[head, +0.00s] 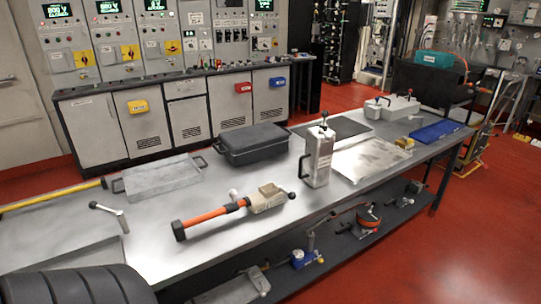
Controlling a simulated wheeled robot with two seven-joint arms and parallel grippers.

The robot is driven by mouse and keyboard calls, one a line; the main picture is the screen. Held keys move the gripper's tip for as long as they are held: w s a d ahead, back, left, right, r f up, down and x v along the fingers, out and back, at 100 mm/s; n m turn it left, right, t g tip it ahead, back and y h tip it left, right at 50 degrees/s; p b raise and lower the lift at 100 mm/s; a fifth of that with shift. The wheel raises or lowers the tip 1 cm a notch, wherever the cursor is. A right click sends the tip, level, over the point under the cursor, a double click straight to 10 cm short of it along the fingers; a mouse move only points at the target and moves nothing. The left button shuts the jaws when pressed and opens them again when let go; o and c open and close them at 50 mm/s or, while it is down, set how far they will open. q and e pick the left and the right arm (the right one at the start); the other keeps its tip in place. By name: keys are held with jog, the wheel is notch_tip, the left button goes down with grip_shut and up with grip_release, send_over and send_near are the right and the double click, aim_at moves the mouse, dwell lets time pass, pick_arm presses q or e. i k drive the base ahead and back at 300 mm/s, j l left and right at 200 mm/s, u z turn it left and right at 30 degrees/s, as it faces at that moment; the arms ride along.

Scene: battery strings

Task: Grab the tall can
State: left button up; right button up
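The tall can (319,158) is a grey metal, box-shaped canister with a narrow top fitting and a dark handle on its left side. It stands upright on the long metal workbench (215,222), right of the middle of the head view. Nothing touches it from above. Neither of my grippers shows in the head view.
An orange-handled tool (208,217) lies left of the can. Behind are a dark case (250,144) and a grey tray (162,177). To the right are a metal sheet (371,160), a small grey box (400,107) and a blue tray (436,131). A lower shelf holds tools.

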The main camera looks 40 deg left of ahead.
aim_at(318, 157)
jog(key=u, duration=1.25)
jog(key=i+l+u, duration=0.15)
jog(key=l+u, duration=0.85)
jog(key=l, duration=0.2)
jog(key=i, duration=0.05)
